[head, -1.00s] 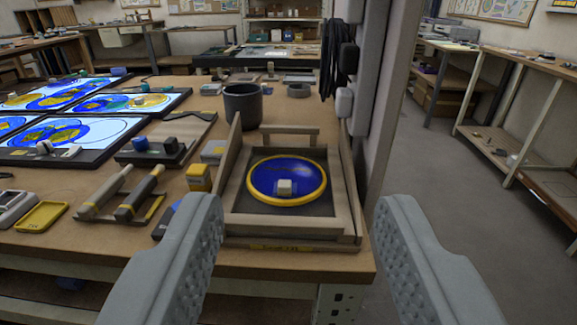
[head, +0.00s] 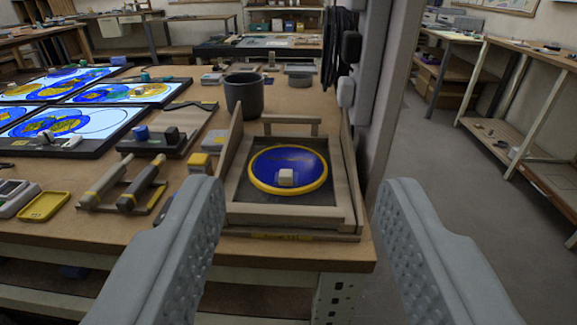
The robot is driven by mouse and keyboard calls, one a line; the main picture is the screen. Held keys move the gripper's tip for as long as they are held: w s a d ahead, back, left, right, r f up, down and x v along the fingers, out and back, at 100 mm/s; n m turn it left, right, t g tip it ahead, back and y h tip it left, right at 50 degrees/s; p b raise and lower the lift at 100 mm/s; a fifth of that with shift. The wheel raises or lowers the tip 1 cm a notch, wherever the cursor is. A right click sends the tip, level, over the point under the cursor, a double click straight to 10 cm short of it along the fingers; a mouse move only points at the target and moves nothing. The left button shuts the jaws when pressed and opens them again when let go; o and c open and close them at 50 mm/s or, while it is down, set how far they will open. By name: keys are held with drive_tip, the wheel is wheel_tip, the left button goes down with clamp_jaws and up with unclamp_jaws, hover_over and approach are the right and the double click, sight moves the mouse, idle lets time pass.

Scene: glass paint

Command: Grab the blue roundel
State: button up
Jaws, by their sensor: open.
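The blue roundel (head: 300,160) is a blue disc with a yellow rim and a small pale block (head: 286,178) on its top. It lies flat in a wooden tray (head: 290,215) at the right end of the workbench, in the head view. My gripper (head: 295,195) is open and empty. Its two grey padded fingers stand wide apart in the foreground, one at each side of the tray in the picture. The roundel shows between them, farther off, and neither finger appears to touch it.
A dark cup (head: 243,95) stands behind the tray's left side. Two rollers (head: 125,185), a yellow block (head: 200,165) and lit glass panels (head: 75,130) lie to the left. Open floor (head: 440,180) is at the right.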

drive_tip(key=shift+c, duration=0.3)
drive_tip(key=m+g, duration=1.7)
drive_tip(key=m, duration=0.1)
hover_over(286, 172)
drive_tip(key=f, duration=1.2)
drive_tip(key=shift+d+f, duration=0.15)
drive_tip(key=shift+d, duration=0.1)
drive_tip(key=shift+a+f, duration=0.15)
drive_tip(key=shift+f, duration=1.2)
drive_tip(key=shift+a+f, duration=0.1)
drive_tip(key=shift+f, duration=1.2)
clamp_jaws()
